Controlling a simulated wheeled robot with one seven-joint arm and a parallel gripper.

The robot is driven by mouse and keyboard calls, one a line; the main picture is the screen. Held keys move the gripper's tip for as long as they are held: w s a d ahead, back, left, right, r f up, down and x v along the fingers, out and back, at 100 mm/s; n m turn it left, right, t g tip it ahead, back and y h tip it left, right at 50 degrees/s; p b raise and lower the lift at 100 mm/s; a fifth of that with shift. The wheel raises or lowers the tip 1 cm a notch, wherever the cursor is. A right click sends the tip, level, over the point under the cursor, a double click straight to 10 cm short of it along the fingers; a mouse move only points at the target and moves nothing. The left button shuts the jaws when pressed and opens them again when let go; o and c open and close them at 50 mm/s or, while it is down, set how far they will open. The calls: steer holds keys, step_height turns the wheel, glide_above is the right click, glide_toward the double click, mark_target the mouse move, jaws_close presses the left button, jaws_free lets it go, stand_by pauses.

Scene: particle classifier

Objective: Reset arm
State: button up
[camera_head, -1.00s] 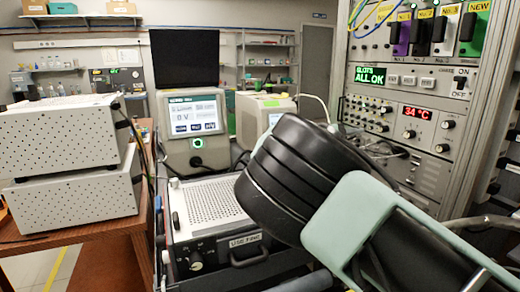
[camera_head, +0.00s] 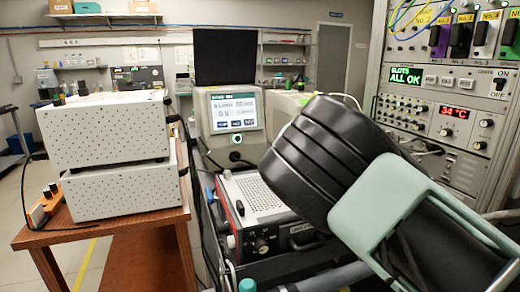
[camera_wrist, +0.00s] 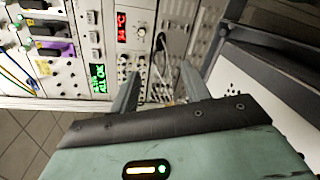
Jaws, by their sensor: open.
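In the wrist view my gripper (camera_wrist: 160,82) shows two grey-green fingers standing well apart with nothing between them. They point toward the instrument rack (camera_wrist: 105,60), which appears turned on its side. In the head view my black and pale-green arm fills the lower right, in front of the rack (camera_head: 455,115). My fingertips cannot be made out in the head view.
Two stacked white perforated boxes (camera_head: 110,130) stand on a brown table (camera_head: 150,215) at the left. A screen unit (camera_head: 230,115) and a black-framed device (camera_head: 260,195) stand in the middle, the device close to my arm. Floor shows at the far left.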

steer(key=s+a+f+m+g+y+p, duration=0.1)
steer(key=s+a+f+g+y+p, duration=0.25)
steer(key=s+f+y, duration=0.75)
steer(key=s+a+r+y+p, duration=0.1)
steer(key=s+a+r, duration=0.2)
steer(key=s, duration=0.7)
steer(key=s+a+r+g+y+p, duration=0.1)
steer(key=s+a+r+y, duration=0.1)
steer(key=s+a, duration=0.4)
steer(key=s+a+r+y+p, duration=0.1)
steer(key=s+a+r, duration=0.3)
steer(key=s, duration=1.2)
steer(key=shift+a+n+g+y, duration=0.3)
steer(key=shift+a+g+y, duration=0.05)
steer(key=shift+y, duration=0.35)
steer(key=shift+s, duration=0.1)
